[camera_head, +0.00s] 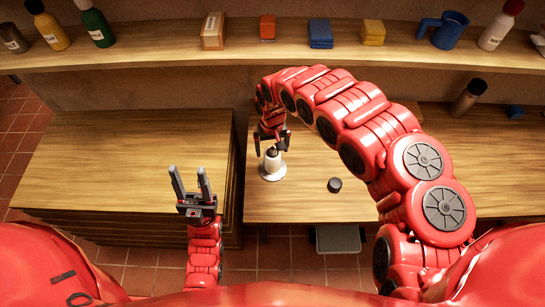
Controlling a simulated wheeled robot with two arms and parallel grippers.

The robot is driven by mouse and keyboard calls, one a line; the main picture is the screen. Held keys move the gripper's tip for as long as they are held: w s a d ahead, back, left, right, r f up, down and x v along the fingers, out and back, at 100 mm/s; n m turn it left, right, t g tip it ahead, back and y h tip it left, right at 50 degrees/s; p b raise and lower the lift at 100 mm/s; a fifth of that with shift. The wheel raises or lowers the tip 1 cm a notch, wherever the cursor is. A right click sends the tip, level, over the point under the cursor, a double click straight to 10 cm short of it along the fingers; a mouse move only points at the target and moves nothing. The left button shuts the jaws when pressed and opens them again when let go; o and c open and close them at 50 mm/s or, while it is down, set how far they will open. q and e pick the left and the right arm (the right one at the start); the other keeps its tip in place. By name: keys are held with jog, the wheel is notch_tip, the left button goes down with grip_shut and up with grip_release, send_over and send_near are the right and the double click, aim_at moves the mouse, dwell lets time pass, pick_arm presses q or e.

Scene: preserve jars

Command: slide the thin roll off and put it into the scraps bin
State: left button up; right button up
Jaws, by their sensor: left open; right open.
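A small white piece with a dark top (272,163) stands upright on the lower wooden table; it may be the roll on a holder, but it is too small to tell. My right gripper (271,143) is just above it, pointing down, open, with its fingers apart. I cannot tell whether they touch it. My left gripper (192,184) is open and empty at the front of the left wooden block, fingers pointing up in the picture. A grey container (338,239), possibly the scraps bin, is below the table's front edge, partly hidden by it.
A short dark round piece (334,185) lies on the table (300,205) to the right. A wooden block (125,160) stands at left. A shelf (270,57) at the back holds bottles, boxes and a blue mug (449,31). A dark bottle (468,97) stands at right.

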aim_at(272, 165)
notch_tip(272, 165, down, 5)
jog(key=shift+a+f+p, duration=0.15)
jog(key=shift+f+p, duration=0.05)
jog(key=shift+p, duration=0.2)
jog(key=shift+f, duration=0.45)
